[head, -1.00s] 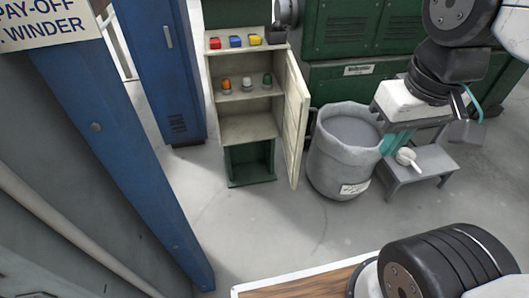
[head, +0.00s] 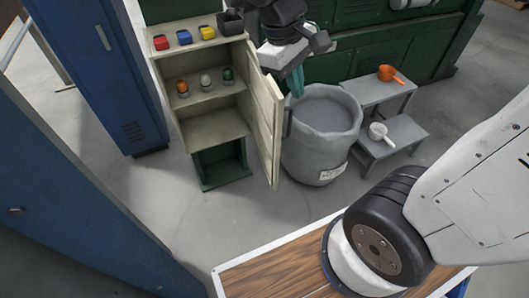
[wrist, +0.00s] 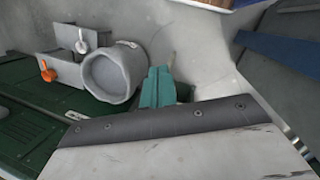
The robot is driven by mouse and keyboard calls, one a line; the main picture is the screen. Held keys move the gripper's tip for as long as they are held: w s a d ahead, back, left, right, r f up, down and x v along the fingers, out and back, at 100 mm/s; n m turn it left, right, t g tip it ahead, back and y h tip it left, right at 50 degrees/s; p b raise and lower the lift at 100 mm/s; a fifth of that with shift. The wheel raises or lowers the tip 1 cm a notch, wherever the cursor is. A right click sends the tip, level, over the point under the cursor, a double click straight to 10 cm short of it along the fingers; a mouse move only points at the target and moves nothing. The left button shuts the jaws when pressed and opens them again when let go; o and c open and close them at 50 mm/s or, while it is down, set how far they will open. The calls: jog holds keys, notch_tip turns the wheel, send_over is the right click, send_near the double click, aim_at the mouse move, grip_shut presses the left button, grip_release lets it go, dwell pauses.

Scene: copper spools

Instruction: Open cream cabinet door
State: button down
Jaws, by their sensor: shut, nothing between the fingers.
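The cream cabinet (head: 215,128) stands left of centre in the head view. Its cream door (head: 264,120) is hinged on the right and stands swung wide open, baring the shelves. A dark upright handle (head: 287,122) shows at the door's outer face. My gripper (head: 296,84), with teal fingers, is shut and empty just right of the door's upper part, above the grey bin's left side. I cannot tell whether it touches the door. In the wrist view the shut teal fingers (wrist: 158,88) are beside the bin, with nothing between them.
A grey bin (head: 320,150) stands right of the door. A grey step stand (head: 390,140) with an orange scoop (head: 388,73) and a white scoop (head: 379,132) is further right. Blue lockers (head: 100,75) stand left. The floor before the cabinet is clear.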

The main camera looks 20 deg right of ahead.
jog(key=w+a+f+n+h, duration=0.3)
jog(key=w+a+f+n, duration=0.25)
jog(key=w+f, duration=0.45)
jog(key=n+h, duration=0.3)
jog(key=n, duration=0.3)
send_near(273, 157)
jog(key=x, duration=0.5)
jog(key=shift+s+a+f, duration=0.1)
jog(key=shift+s, duration=0.05)
jog(key=shift+d, duration=0.35)
